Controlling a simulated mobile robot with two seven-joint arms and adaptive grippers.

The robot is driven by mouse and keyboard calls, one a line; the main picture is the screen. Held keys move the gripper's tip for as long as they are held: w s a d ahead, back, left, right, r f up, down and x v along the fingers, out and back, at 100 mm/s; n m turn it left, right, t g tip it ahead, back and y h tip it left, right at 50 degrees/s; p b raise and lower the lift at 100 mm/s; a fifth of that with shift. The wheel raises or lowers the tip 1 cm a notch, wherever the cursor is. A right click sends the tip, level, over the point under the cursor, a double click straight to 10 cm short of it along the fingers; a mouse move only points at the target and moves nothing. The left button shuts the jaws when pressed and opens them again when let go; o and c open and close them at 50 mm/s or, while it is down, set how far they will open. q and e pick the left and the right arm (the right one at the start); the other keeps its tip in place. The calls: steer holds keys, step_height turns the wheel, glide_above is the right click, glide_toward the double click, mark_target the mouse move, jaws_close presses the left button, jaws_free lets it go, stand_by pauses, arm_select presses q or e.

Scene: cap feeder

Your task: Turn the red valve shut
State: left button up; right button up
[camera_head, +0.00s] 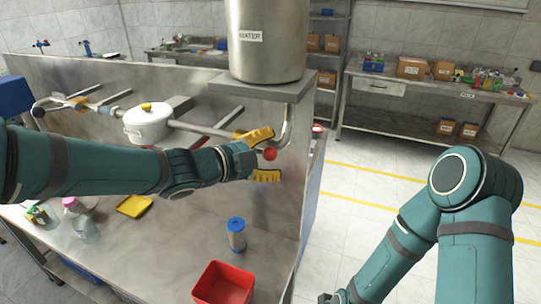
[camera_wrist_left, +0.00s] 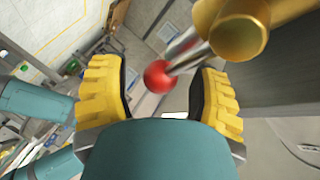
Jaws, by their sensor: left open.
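The red valve shows as a round red knob (camera_head: 270,154) below the WATER tank, close to the bent metal pipe (camera_head: 288,128). In the left wrist view the red knob (camera_wrist_left: 159,76) sits on a thin metal stem that runs to a brass fitting (camera_wrist_left: 238,30). My left gripper (camera_head: 272,155) is open, with one yellow finger above the knob and one below it in the head view. In the left wrist view the knob lies between the two fingers, with gaps at both sides. Of my right gripper (camera_head: 330,298) only a dark bit shows at the bottom edge.
The steel WATER tank (camera_head: 266,40) stands on a shelf (camera_head: 262,91) above the knob. A white pot (camera_head: 147,124) is behind my left arm. A blue-capped bottle (camera_head: 236,235), red bin (camera_head: 224,284) and yellow tray (camera_head: 135,206) stand on the counter.

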arm_select(q)
steer(key=shift+w+d, duration=0.15)
steer(key=shift+d, duration=0.05)
jaws_close()
